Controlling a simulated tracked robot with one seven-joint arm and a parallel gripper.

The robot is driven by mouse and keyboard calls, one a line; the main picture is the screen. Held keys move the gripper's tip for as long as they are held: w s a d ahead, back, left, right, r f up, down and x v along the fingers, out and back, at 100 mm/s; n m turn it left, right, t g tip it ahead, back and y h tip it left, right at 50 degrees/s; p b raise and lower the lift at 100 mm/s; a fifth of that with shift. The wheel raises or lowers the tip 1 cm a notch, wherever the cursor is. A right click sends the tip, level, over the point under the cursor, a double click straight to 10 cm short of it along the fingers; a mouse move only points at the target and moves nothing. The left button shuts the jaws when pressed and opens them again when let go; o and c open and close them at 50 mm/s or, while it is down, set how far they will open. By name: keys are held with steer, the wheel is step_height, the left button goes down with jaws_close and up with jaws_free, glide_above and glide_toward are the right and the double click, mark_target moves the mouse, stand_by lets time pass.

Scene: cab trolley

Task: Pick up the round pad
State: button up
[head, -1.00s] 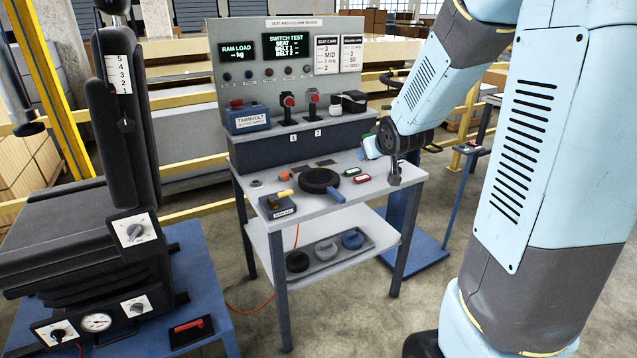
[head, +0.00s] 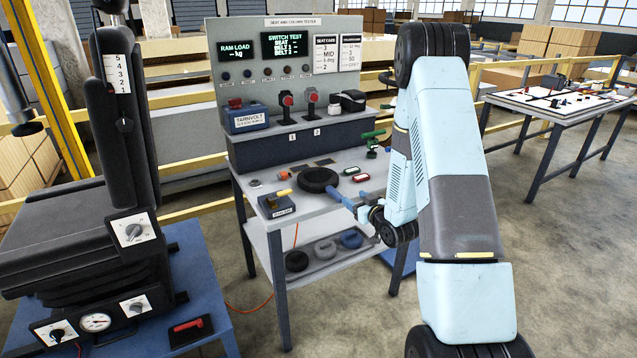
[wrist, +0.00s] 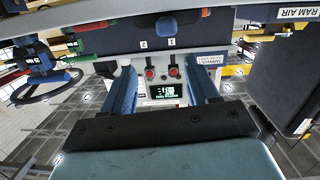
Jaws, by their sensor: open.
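A black round pad (head: 318,180) lies flat on the trolley's grey top in the head view. In the wrist view a dark rounded shape (wrist: 180,22) at the top edge may be this pad. My gripper (head: 350,198) is just to the right of and nearer than the pad, at the trolley's front right edge. Its two blue fingers stand apart, and in the wrist view nothing is between them (wrist: 163,85) except the distant tester panel. Whether a finger touches the pad cannot be told. Dark, grey and blue round pieces (head: 297,261) sit in a tray on the lower shelf.
The tester panel (head: 290,45) and its raised shelf stand behind the trolley top. A yellow-handled block (head: 277,203) is left of the pad; red and green switches (head: 361,178) and a green item (head: 373,136) are right. A black seat (head: 60,230) stands left.

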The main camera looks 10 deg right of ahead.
steer(key=t+y, duration=0.1)
glide_toward(334, 194)
steer(key=x, duration=0.3)
steer(key=f+x, duration=0.1)
steer(key=x, duration=0.3)
steer(key=d+x, duration=0.1)
steer(key=x, duration=0.3)
steer(key=shift+w+f, duration=0.2)
steer(key=shift+w, duration=0.15)
jaws_close()
stand_by(0.5)
